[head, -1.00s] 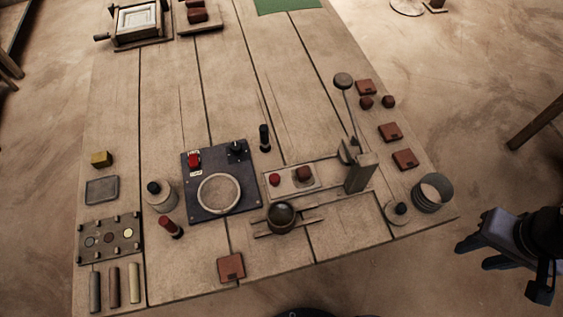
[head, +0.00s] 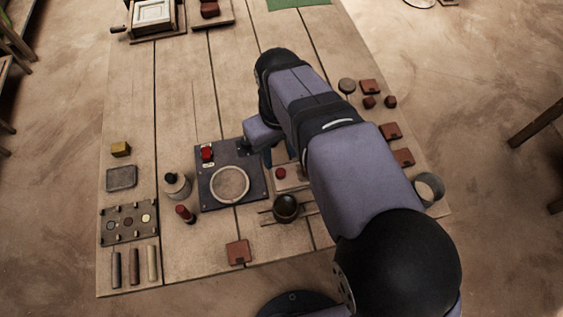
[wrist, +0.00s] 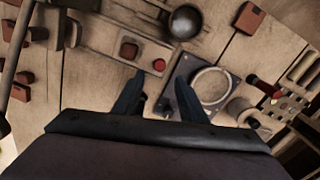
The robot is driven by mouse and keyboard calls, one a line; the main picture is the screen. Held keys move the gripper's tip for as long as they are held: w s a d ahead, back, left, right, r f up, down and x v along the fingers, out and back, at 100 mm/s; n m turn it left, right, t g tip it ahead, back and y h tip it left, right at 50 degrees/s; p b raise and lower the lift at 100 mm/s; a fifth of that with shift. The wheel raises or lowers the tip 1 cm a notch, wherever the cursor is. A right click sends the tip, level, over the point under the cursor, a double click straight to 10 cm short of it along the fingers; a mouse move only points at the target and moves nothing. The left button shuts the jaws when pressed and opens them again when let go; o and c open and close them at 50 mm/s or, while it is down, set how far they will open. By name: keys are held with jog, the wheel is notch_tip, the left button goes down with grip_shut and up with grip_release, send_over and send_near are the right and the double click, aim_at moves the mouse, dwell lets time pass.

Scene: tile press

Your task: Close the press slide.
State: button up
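The press has a pale tray (head: 289,185) on a wooden bed, with a small red piece (head: 280,174) showing on it. In the wrist view the tray (wrist: 139,60) bears a red-brown lump (wrist: 129,50) and a smaller red piece (wrist: 159,64). A dark round knob (head: 286,207) sits on a cross rail in front; it also shows in the wrist view (wrist: 185,22). The lever's round end (head: 347,86) shows past my arm, which hides the press post. My gripper (wrist: 158,92) is open and empty, above the table beside the tray. Contact cannot be told.
A dark panel (head: 205,190) with a red switch (head: 207,153) and a pale ring (head: 230,184) lies left of the tray. Red-brown tiles (head: 391,131) and a round tin (head: 428,188) are at the right. Another tile (head: 238,252) lies near the front edge.

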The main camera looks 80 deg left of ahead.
aim_at(281, 171)
jog(key=shift+f+p, duration=0.3)
jog(key=shift+f, duration=3.4)
grip_shut()
jog(key=shift+w, duration=0.15)
